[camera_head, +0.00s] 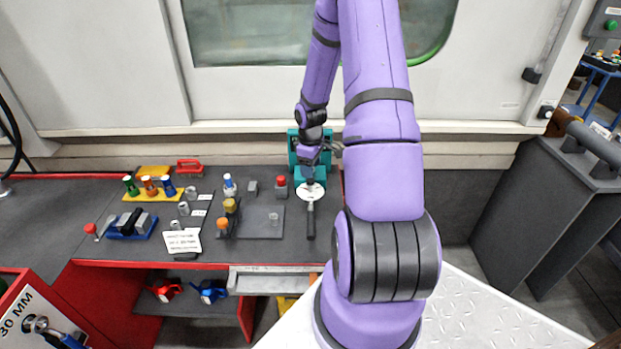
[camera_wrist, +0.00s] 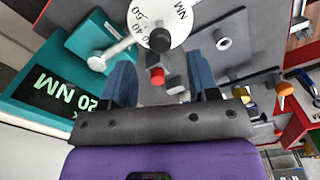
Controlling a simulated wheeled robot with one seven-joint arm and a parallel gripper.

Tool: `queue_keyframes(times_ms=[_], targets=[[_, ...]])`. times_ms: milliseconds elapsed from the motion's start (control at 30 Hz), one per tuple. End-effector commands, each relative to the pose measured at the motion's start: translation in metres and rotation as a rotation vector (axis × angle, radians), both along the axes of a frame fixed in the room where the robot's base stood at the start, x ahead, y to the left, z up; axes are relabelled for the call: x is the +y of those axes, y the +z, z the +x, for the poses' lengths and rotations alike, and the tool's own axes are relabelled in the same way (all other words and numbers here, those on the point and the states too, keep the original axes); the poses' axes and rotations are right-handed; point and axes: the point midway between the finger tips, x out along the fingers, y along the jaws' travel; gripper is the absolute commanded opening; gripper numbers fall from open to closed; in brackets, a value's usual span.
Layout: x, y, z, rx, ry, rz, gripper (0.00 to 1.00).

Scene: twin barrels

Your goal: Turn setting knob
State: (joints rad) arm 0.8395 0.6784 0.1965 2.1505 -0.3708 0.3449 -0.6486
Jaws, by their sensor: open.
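A teal device with a "20 NM" display (camera_wrist: 55,92) stands at the back of the bench; its teal case also shows in the head view (camera_head: 294,146). A white round dial with numbers and "NM" (camera_wrist: 178,22) is in front of it, also in the head view (camera_head: 304,193). A black round knob (camera_wrist: 160,39) sits at the dial, which I take for the setting knob. My gripper (camera_wrist: 161,62) is open, its two blue fingers spaced apart, with the knob beyond and between them in the picture. I cannot tell whether they touch it. My gripper (camera_head: 309,175) is over the dial.
A red button (camera_head: 281,180) on a grey block is left of the dial. A black handle (camera_head: 311,222) extends toward the bench front. A grey plate (camera_head: 262,222), a yellow rack (camera_head: 160,195) and a white sign (camera_head: 183,241) lie further left.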

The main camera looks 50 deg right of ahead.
Motion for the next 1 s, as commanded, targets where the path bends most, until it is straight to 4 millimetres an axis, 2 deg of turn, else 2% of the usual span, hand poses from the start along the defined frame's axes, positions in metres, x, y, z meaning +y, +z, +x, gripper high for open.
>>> queue_keyframes(times_ms=[100, 300, 700, 733, 933, 1000], targets=[[0.001, -0.020, 0.000, 0.001, 0.002, 0.001, 0.55], [0.000, -0.041, 0.001, 0.000, 0.001, 0.000, 0.55], [0.000, -0.048, 0.000, 0.000, 0.000, -0.001, 0.55], [0.000, -0.047, 0.000, 0.000, 0.000, -0.001, 0.52], [0.000, -0.047, 0.000, 0.000, 0.000, -0.001, 0.06], [0.000, -0.047, 0.000, 0.000, 0.000, -0.001, 0.06]])
